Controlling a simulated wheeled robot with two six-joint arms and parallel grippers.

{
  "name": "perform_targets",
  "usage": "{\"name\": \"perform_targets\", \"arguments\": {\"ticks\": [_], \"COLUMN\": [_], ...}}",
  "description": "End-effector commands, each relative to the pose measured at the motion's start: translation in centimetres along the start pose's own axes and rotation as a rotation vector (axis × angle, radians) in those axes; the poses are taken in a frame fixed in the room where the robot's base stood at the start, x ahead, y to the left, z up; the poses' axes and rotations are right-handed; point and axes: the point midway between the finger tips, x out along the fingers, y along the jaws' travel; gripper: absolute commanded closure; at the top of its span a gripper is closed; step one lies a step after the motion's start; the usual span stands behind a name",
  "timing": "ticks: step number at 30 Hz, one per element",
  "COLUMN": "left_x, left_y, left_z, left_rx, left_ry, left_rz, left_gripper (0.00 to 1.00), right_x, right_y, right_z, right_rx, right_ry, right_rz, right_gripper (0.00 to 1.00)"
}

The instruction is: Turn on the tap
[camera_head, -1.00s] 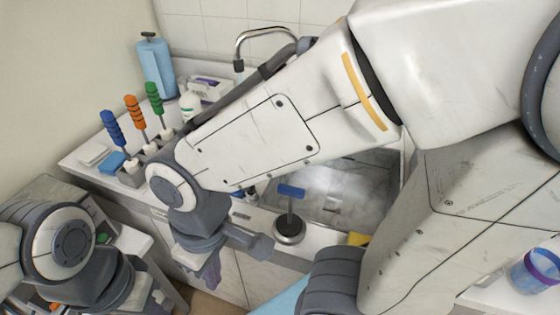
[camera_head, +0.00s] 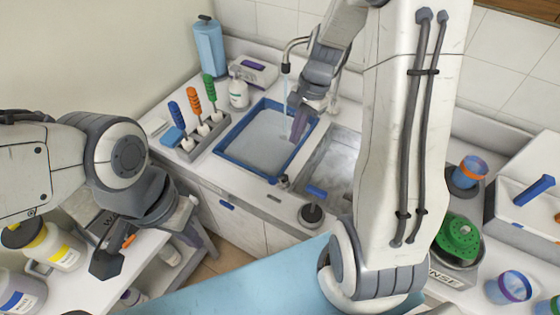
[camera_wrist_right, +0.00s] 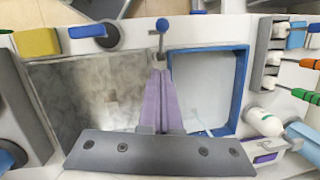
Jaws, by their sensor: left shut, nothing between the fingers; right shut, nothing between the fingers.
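The tap (camera_head: 290,42) is a curved metal spout at the back of the counter. A thin pale stream of water runs from it into the blue-rimmed basin (camera_head: 226,153). This basin also shows right of centre in the right wrist view (camera_wrist_right: 241,85), with a splash inside. My right gripper (camera_head: 296,137) is shut and empty, its purple fingers pointing down by the basin's right rim. In the right wrist view its fingers (camera_wrist_right: 159,75) lie between the two basins. The tap's handle cannot be made out clearly. My left gripper (camera_head: 104,266) is shut and empty at the lower left, away from the sink.
A metal sink (camera_head: 335,165) lies right of the basin. A rack with blue, orange and green handled tools (camera_head: 194,94), a white bottle (camera_head: 238,93) and a blue canister (camera_head: 210,48) stand left. A green round device (camera_head: 458,238) sits right.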

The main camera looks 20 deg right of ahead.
Motion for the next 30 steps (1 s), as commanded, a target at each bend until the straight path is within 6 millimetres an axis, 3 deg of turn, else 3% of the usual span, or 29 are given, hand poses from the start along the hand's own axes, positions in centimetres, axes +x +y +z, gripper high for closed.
{"name": "perform_targets", "arguments": {"ticks": [10,18,30], "left_x": [-1.3,-2.0,-2.0], "left_y": [0.1,0.1,0.1], "left_z": [-0.1,-0.1,-0.1], "left_rx": [0.002,0.004,0.004], "left_ry": [0.000,0.000,0.000], "left_rz": [0.000,0.000,0.000], "left_gripper": [1.00,1.00,1.00], "right_x": [7.4,9.7,10.1], "right_y": [0.1,0.0,0.0], "right_z": [0.2,2.6,2.9], "right_rx": [-0.003,-0.006,-0.005], "right_ry": [-0.004,-0.001,0.001], "right_rz": [0.006,0.002,0.001], "right_gripper": [1.00,1.00,1.00]}}
